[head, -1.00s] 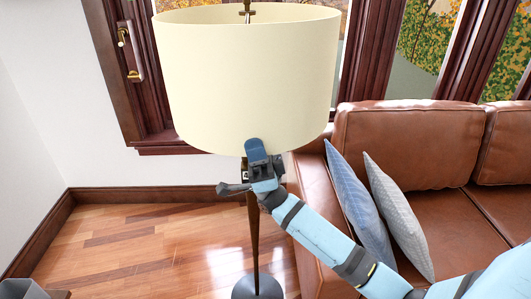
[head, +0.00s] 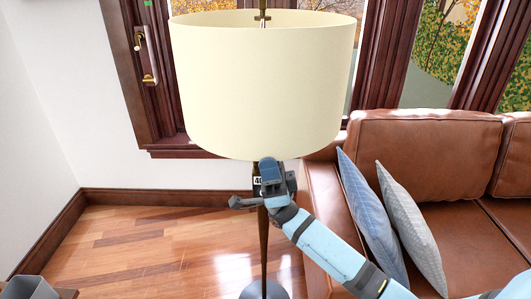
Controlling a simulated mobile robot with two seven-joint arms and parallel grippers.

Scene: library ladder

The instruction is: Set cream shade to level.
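The cream shade (head: 262,85) is a wide drum on a floor lamp, high in the middle of the head view. Its rims look about level from side to side; I cannot tell any tilt toward or away from me. The dark lamp pole (head: 263,240) runs down to a round grey base (head: 264,290). My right gripper (head: 262,187) is at the pole just under the shade's lower rim and hides part of the pole. I cannot tell whether it touches the pole or shade, or how its fingers stand.
A brown leather sofa (head: 425,145) with a blue pillow (head: 370,215) and a grey pillow (head: 412,230) stands at the right. A dark-framed window (head: 155,100) is behind the lamp. The wooden floor (head: 150,245) left of the lamp is clear.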

